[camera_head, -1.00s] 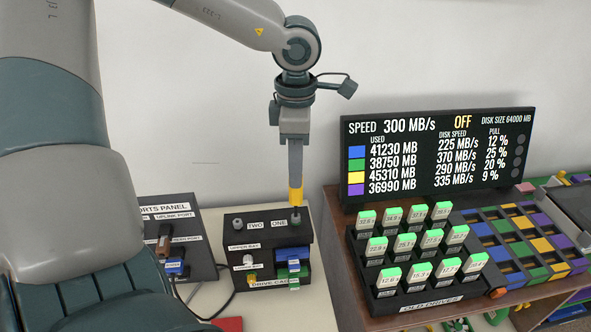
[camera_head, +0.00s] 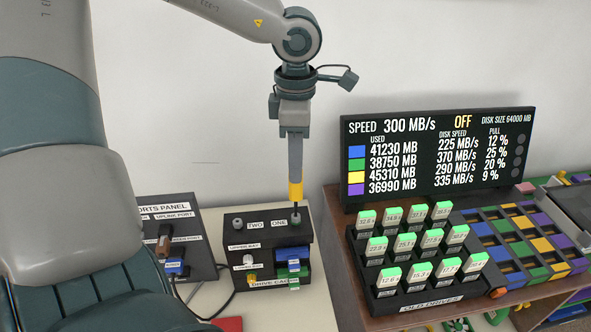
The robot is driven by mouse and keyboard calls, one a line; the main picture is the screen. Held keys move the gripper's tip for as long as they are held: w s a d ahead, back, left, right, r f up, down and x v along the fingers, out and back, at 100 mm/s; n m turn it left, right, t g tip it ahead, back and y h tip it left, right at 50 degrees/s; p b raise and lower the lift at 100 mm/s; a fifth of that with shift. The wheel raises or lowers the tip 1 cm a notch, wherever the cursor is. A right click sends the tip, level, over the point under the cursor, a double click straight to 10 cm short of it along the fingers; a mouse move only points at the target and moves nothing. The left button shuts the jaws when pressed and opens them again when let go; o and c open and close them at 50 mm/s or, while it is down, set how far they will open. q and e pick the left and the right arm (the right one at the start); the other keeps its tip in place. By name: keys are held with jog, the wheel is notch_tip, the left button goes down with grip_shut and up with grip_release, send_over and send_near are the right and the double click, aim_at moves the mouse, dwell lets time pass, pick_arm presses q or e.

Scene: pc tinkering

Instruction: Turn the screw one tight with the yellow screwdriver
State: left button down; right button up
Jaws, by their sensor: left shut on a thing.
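My left gripper (camera_head: 295,160) points straight down above the drive cage (camera_head: 267,240) and is shut on the yellow screwdriver (camera_head: 296,190). The screwdriver stands upright, and its dark shaft runs down to screw one (camera_head: 295,219), beside the label ONE on top of the cage. The tip appears to touch the screw head, but the contact is too small to be sure. Screw two (camera_head: 238,223) stands beside the label TWO, to the left. My right gripper is not in view.
The ports panel (camera_head: 202,250) with cables stands left of the cage. To the right are a black rack of old drives (camera_head: 365,280), a coloured slot tray (camera_head: 510,225) and a display (camera_head: 437,155) reading OFF. A white wall is behind.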

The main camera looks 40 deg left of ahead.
pick_arm(q)
jog(key=shift+r, duration=0.15)
jog(key=shift+r, duration=1.35)
jog(key=shift+f, duration=0.15)
jog(key=shift+f, duration=1.4)
